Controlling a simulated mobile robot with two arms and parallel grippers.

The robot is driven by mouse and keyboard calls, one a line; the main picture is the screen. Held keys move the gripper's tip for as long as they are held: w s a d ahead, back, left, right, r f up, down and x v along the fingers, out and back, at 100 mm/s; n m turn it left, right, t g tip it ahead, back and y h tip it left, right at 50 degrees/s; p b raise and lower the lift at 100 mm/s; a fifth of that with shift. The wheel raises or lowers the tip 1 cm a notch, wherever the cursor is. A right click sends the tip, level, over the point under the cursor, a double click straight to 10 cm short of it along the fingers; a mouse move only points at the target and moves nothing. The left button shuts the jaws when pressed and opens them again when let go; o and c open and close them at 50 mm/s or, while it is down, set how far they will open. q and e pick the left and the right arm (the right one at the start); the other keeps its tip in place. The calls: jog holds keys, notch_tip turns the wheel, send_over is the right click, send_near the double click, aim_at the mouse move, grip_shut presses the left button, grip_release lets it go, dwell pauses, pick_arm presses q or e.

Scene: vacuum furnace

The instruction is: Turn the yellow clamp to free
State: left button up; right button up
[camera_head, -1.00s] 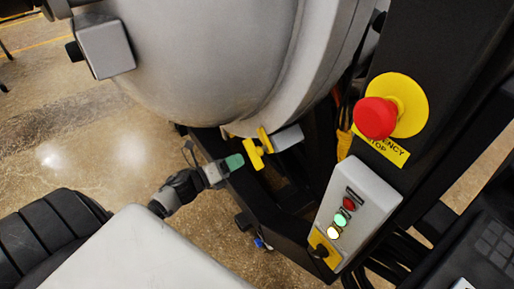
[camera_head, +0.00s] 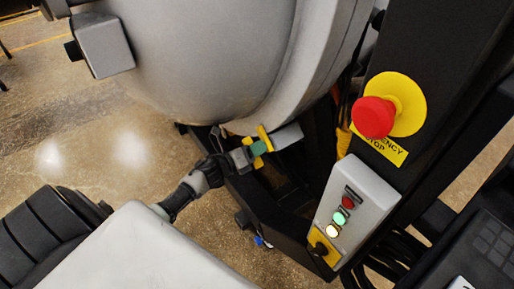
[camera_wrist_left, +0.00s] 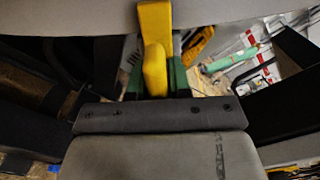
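The yellow clamp (camera_head: 264,138) sits at the lower edge of the big grey furnace door (camera_head: 230,60), beside a grey block (camera_head: 287,136). My left gripper (camera_head: 258,148) has its green fingertips at the clamp and covers part of it. In the left wrist view the yellow clamp (camera_wrist_left: 155,70) stands between the two green fingers of the left gripper (camera_wrist_left: 156,82), one on each side. The fingers are apart; a firm squeeze on the clamp is not visible. My right gripper is not in view.
A red emergency stop button (camera_head: 374,117) on a yellow disc is at the right. Below it is a grey control box (camera_head: 352,208) with lit buttons. The dark frame (camera_head: 275,215) runs under the clamp. Open floor (camera_head: 110,165) lies to the left.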

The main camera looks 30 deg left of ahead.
pick_arm(q)
grip_shut()
jog(key=shift+n, duration=0.3)
jog(key=shift+f+n+p, duration=0.2)
jog(key=shift+n+p, duration=1.1)
jog(key=shift+n, duration=3.05)
jog(key=shift+f+n+p, duration=0.2)
jog(key=shift+n+p, duration=1.05)
jog(key=shift+n, duration=3.1)
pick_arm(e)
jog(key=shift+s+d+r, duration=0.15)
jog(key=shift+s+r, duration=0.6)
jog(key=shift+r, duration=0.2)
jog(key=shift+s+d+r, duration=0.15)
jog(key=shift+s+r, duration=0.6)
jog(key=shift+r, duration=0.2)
